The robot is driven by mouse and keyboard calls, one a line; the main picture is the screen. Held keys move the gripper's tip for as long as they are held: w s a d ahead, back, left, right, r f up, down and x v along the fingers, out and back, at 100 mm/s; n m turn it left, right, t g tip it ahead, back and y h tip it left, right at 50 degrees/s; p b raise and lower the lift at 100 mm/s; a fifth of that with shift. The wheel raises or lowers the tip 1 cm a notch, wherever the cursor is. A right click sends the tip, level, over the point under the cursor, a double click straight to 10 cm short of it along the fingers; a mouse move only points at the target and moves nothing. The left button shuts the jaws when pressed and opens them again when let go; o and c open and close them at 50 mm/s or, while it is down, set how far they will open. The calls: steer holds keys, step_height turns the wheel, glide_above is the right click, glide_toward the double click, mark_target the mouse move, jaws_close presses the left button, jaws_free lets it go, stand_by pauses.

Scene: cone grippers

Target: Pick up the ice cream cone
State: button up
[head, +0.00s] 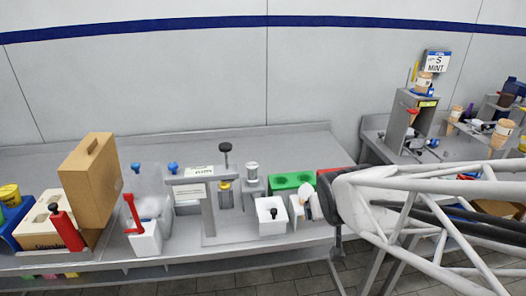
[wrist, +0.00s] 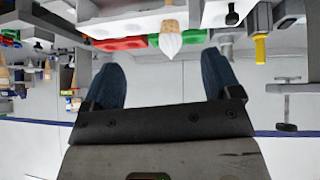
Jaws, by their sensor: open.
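An ice cream cone with a white swirl on a tan wafer shows at the top middle of the wrist view (wrist: 170,38), which is upside down. In the head view its white swirl (head: 314,207) shows just left of the dark end of my arm, partly hidden. My gripper (wrist: 160,62) is open, with its two dark blue fingers spread wide and nothing between them. The cone lies beyond the fingertips, roughly in line with the gap. I see no contact. In the head view my arm hides the fingers.
A green holder (head: 291,181) stands behind the cone and a white bin (head: 271,216) to its left. A metal dispenser (head: 226,190) stands further left. The right counter holds more cones (head: 501,134).

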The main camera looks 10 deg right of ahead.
mark_target(306, 193)
steer(key=w+d+f+n+t+y, duration=0.2)
steer(key=w+f+t+y, duration=0.2)
steer(key=w+f+t, duration=0.5)
steer(key=shift+f+t+y, duration=0.15)
steer(key=shift+t+y, duration=0.25)
steer(key=shift+t, duration=0.2)
stand_by(0.3)
steer(key=shift+w+a, duration=0.25)
steer(key=shift+w, duration=0.95)
steer(key=shift+w, duration=0.1)
steer(key=shift+w+a, duration=0.15)
steer(key=shift+w, duration=1.1)
steer(key=shift+w+a, duration=0.15)
steer(key=shift+w, duration=1.1)
